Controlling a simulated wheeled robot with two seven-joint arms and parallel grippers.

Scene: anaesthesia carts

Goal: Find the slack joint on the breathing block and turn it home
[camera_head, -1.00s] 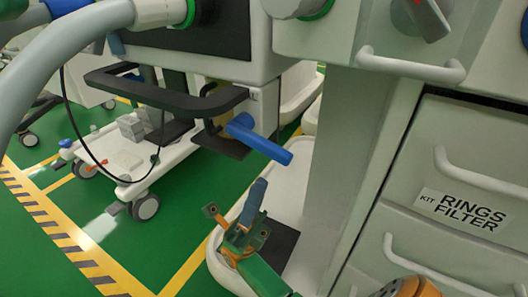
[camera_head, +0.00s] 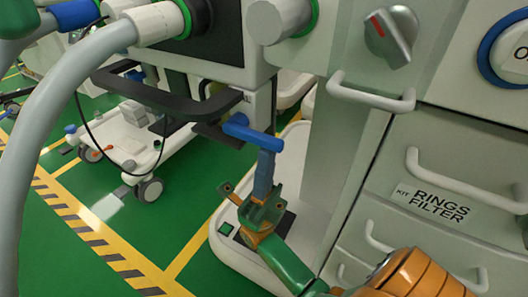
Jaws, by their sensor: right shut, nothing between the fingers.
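The breathing block (camera_head: 222,40) is at the top centre. A white hose cuff (camera_head: 158,22) joins its left port at a green ring (camera_head: 186,16). A second pale cuff (camera_head: 278,20) with a green ring sits to its right. I cannot tell which joint is slack. A blue lever (camera_head: 252,136) sticks out under the block, pointing right. My right gripper (camera_head: 264,172) reaches up from below with its blue fingers shut and empty. Its fingertips are at the lever's free end and look in contact, though depth is uncertain. My left gripper is out of view.
A black bar (camera_head: 165,103) juts out left of the lever. A thick grey hose (camera_head: 45,120) crosses the left side. A drawer handle (camera_head: 465,182) and a rail (camera_head: 370,95) stand at right. The white cart base (camera_head: 240,262) lies below my gripper. Green floor is open at lower left.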

